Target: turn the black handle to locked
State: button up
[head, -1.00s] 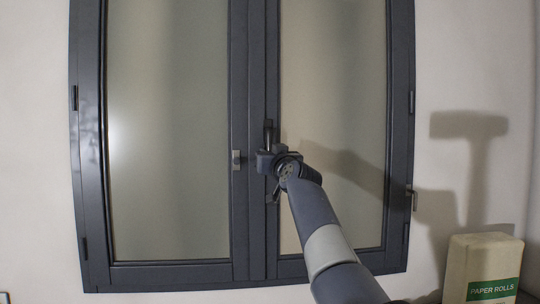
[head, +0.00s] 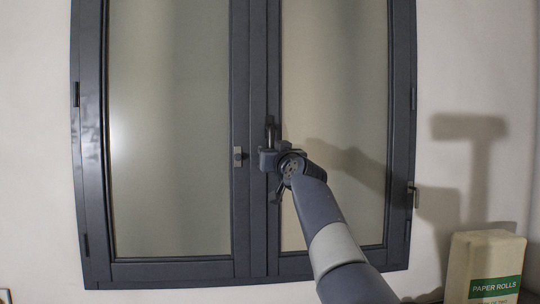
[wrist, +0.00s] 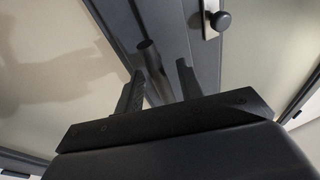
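The black handle (head: 270,130) is on the middle stile of the dark grey double window, largely hidden behind my gripper in the head view. Its upper part points up above the gripper. In the wrist view the dark round-ended handle (wrist: 149,52) reaches down between the two fingers. My gripper (head: 270,155) is at the handle. In the wrist view its fingers (wrist: 160,85) are apart, with the handle nearer the left finger and a gap to the right one. I cannot tell whether a finger touches it.
A small light plate (head: 238,157) sits on the left sash; in the wrist view a plate with a round black knob (wrist: 221,21) shows beside the fingers. A small lever (head: 413,194) is at the window's right edge. A paper rolls box (head: 487,252) stands at lower right.

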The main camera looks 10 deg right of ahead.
jog(key=b+v, duration=0.5)
jog(key=v, duration=0.4)
jog(key=shift+s, duration=0.2)
jog(key=shift+w, duration=0.1)
jog(key=shift+p+x, duration=3.45)
jog(key=shift+x, duration=1.95)
